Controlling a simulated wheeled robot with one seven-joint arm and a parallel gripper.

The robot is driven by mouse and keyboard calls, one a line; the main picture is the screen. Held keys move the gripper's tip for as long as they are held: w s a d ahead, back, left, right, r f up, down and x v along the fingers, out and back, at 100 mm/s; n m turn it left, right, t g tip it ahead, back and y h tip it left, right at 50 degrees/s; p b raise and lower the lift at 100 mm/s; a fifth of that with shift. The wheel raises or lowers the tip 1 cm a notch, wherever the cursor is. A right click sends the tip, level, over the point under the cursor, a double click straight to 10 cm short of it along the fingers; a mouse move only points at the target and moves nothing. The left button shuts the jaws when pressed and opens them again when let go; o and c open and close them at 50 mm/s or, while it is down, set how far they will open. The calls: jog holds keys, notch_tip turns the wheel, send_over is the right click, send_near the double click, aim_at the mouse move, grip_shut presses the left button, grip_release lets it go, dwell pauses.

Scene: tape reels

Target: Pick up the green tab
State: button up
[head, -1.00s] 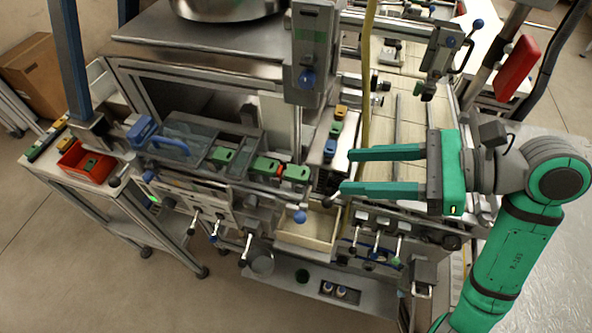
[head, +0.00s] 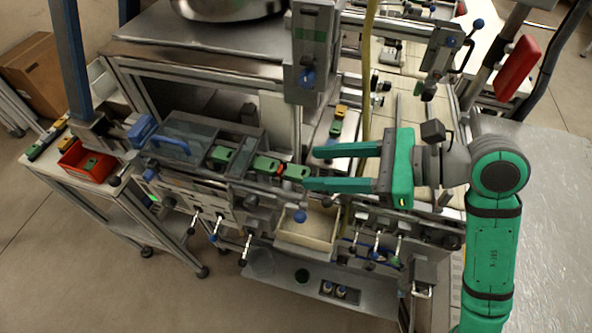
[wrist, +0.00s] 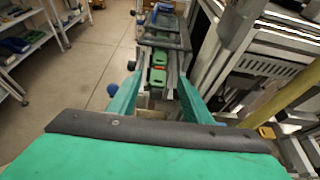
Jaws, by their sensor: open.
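Several green pieces are in view, and I cannot tell for sure which is the green tab. In the head view, one green block (head: 296,172) lies at the right end of the machine's rail, just left of my gripper (head: 309,169). A second green block (head: 264,166) is beside it to the left, with a red bit between them. A third (head: 221,155) is further left. My gripper is open and empty, its fingers pointing left. In the wrist view, the nearest green block (wrist: 157,77) appears between the fingertips; I see no contact.
A blue handle (head: 170,146) sits on the rail. A vertical post (head: 313,50) and a yellow hose (head: 367,60) stand behind my gripper. A wooden tray (head: 308,231) is below.

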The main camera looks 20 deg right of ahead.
aim_at(291, 170)
jog(key=x, duration=0.3)
jog(key=shift+a+f, duration=0.25)
jog(key=shift+a, duration=0.05)
jog(key=shift+w+a+f, duration=0.25)
jog(key=shift+w+a, duration=0.05)
jog(key=shift+a, duration=0.1)
jog(key=shift+c, duration=0.6)
jog(key=c, duration=1)
